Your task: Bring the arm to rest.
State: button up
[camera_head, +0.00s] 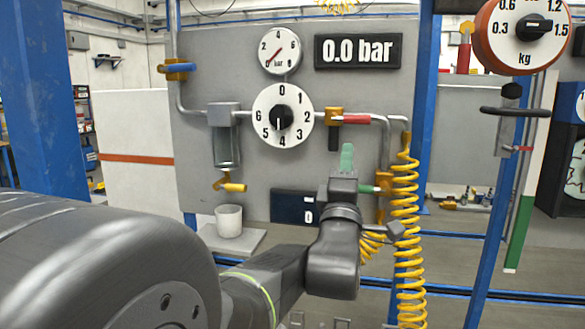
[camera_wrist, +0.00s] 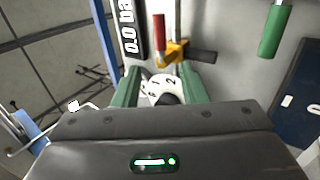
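My gripper (camera_head: 347,158) is in front of the grey panel (camera_head: 240,60), right of its middle, with its green fingers pointing up. The fingers overlap in the head view, but in the wrist view my gripper (camera_wrist: 160,86) is open, with its two green fingers apart. Nothing is held between them. The white numbered dial (camera_wrist: 163,86) shows beyond the gap, as does its dark knob. In the head view the dial (camera_head: 263,118) is up and left of the gripper, and its knob points down near 4. My arm is bent and raised from the lower left.
The red-handled valve (camera_head: 352,119) is just above my gripper. The green-handled valve (camera_head: 366,189) and coiled yellow hose (camera_head: 406,230) are close on its right. A white cup (camera_head: 229,220) stands at lower left. The display (camera_head: 358,51) reads 0.0 bar. Blue posts (camera_head: 424,90) flank the panel.

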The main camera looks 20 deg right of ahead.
aim_at(351, 122)
jog(key=shift+w, duration=0.1)
jog(key=p+x, duration=0.3)
jog(key=x, duration=1)
jog(key=shift+w+d+r, duration=0.2)
jog(key=shift+w, duration=0.1)
